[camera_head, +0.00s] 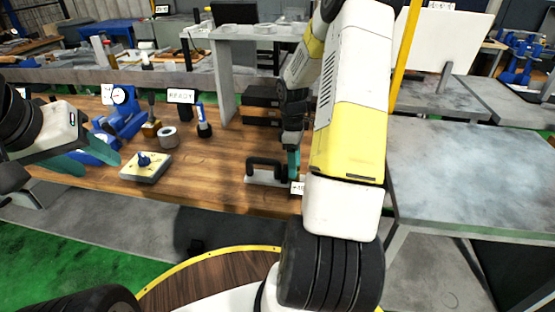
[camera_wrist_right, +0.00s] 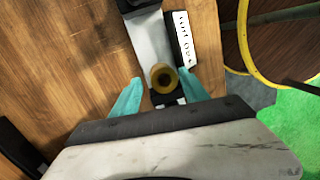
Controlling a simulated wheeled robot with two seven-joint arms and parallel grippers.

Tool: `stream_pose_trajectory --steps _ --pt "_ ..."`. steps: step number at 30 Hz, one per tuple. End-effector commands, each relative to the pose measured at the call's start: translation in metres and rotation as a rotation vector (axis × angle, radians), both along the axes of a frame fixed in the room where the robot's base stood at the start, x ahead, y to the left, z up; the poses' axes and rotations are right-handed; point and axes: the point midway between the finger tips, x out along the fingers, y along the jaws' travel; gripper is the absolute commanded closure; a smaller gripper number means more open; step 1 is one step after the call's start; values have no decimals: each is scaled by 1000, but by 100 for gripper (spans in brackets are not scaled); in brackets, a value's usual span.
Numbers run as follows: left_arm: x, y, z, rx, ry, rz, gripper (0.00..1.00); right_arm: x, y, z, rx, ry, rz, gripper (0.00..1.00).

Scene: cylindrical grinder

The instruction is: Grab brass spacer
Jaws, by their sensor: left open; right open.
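The brass spacer (camera_wrist_right: 163,77) shows in the right wrist view as a small round brass piece with a dark centre, at the end of a grey fixture (camera_wrist_right: 148,38). My right gripper (camera_wrist_right: 160,80) is open, with one teal finger on each side of the spacer in the picture. I cannot tell whether the fingers touch it. In the head view this gripper (camera_head: 293,162) points down at the fixture (camera_head: 258,179), and my arm hides the spacer. My left gripper (camera_head: 102,166) is open and empty above the left of the wooden bench.
The wooden bench (camera_head: 210,180) holds a blue device with a dial (camera_head: 122,112), a grey ring (camera_head: 168,137), a cream block with a blue knob (camera_head: 145,167) and a READY sign (camera_head: 181,96). A label (camera_wrist_right: 181,40) stands beside the fixture. A grey table (camera_head: 480,170) is clear at right.

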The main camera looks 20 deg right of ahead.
Motion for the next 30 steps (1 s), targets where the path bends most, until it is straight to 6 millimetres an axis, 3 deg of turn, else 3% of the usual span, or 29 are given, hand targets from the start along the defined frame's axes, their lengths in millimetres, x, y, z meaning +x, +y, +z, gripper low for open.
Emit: stream_pose_trajectory --steps 2,10,23,30 --pt "0 0 0 0 0 0 51 0 0 0 0 0 0 49" --pt "0 0 0 0 0 0 51 0 0 0 0 0 0 100" --pt "0 0 0 0 0 0 51 0 0 5 0 0 0 100" --pt "0 0 0 0 0 0 51 1 0 33 -2 -4 -1 100"
